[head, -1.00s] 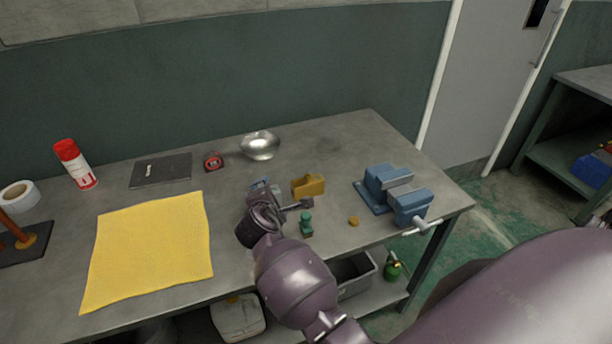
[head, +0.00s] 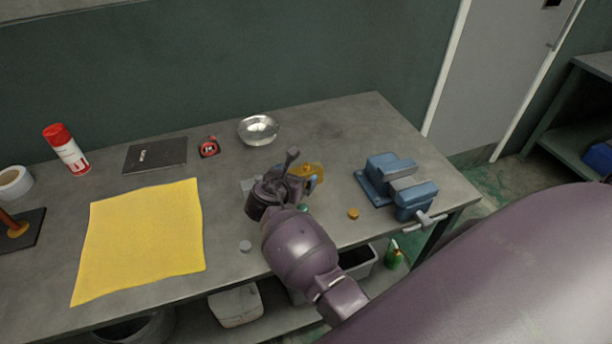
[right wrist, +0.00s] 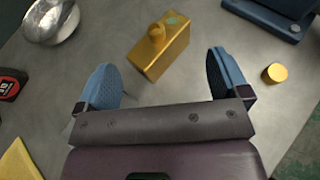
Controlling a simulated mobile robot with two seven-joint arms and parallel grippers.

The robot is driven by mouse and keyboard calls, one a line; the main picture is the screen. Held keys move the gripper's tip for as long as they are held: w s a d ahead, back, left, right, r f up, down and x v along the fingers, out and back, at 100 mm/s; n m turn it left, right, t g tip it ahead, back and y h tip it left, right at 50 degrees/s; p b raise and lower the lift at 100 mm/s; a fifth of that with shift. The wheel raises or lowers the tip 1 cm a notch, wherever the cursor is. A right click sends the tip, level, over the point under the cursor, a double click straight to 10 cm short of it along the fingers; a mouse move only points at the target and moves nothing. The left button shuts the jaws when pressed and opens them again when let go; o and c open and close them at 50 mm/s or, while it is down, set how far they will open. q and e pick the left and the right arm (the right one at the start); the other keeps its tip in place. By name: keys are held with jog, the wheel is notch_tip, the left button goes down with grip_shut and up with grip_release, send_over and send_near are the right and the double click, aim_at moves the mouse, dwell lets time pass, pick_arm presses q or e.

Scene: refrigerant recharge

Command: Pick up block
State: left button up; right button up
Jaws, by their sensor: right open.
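A yellow-orange block (right wrist: 160,52) lies on the grey workbench, with a round knob and a small green spot on top. In the right wrist view it is ahead of my right gripper (right wrist: 165,80), between the lines of the two blue fingertips and apart from them. The gripper is open and empty. In the head view my right gripper (head: 288,180) is over the bench in front of the block (head: 308,170), hiding part of it. My left gripper is not in view.
A blue vise (head: 395,185) and a small orange cylinder (head: 353,213) are right of the block. A metal bowl (head: 258,130) and red tape measure (head: 209,146) lie behind. A yellow cloth (head: 140,240) covers the left. A green piece (head: 302,208) is mostly hidden by my arm.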

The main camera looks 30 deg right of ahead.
aim_at(306, 166)
jog(key=shift+x, duration=1.1)
jog(key=x, duration=0.4)
jog(key=shift+r, duration=0.35)
jog(key=shift+w+d+f, duration=0.3)
jog(key=shift+w+d, duration=0.05)
jog(key=shift+d, duration=0.15)
jog(key=shift+c, duration=0.2)
